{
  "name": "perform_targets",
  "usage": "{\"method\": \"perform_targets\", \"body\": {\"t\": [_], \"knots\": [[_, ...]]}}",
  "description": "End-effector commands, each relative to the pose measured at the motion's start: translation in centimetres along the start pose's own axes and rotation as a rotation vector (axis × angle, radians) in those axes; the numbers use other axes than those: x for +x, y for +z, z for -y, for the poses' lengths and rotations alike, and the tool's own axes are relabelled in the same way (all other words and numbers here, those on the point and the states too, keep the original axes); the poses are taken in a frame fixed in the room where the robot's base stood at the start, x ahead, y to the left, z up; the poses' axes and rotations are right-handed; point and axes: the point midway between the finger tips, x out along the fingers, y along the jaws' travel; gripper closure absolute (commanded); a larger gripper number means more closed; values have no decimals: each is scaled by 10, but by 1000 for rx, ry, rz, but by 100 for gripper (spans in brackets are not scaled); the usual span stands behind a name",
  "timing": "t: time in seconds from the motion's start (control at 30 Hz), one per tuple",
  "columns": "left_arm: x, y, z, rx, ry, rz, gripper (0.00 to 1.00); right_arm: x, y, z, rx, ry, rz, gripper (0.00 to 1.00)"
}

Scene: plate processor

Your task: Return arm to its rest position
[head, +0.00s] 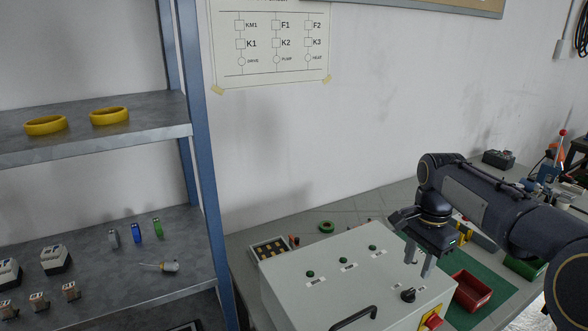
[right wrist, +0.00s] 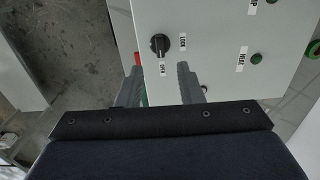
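My right arm (head: 480,205) reaches in from the right side of the head view. My right gripper (head: 418,264) points down above the right part of a light grey control box (head: 330,290). Its two fingers are apart with nothing between them. In the right wrist view the gripper (right wrist: 160,82) also shows open, with the box's black rotary knob (right wrist: 159,45) just beyond the fingertips. The knob also shows in the head view (head: 408,295), below the gripper. How far the fingertips are above the box is hard to tell. My left gripper is not in view.
A blue-framed shelf (head: 205,170) stands at the left, holding yellow rings and small parts. Right of the box are a red bin (head: 472,291) and a green mat (head: 500,290). A black handle (head: 353,318) and a red button (head: 433,322) are at the box's front.

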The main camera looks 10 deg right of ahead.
Motion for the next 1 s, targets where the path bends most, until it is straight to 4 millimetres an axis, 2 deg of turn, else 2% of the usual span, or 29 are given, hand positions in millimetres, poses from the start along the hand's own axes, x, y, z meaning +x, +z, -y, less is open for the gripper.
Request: {"method": "perform_targets", "body": {"t": [0.07,0.17,0.37,0.5,0.6,0.7,0.8,1.0], "knots": [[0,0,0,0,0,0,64,-2,6,-7,-37,-23,12,66],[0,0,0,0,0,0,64,-5,25,-26,-155,-95,39,66],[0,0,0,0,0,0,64,-2,98,-83,-555,-332,47,66],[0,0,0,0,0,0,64,16,150,-119,-817,-477,-19,66],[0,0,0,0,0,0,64,31,178,-138,-958,-546,-79,66],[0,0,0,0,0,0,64,44,195,-149,-1049,-585,-127,66],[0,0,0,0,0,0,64,52,204,-155,-1099,-602,-154,66],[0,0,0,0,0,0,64,55,207,-156,-1116,-607,-163,66]]}}
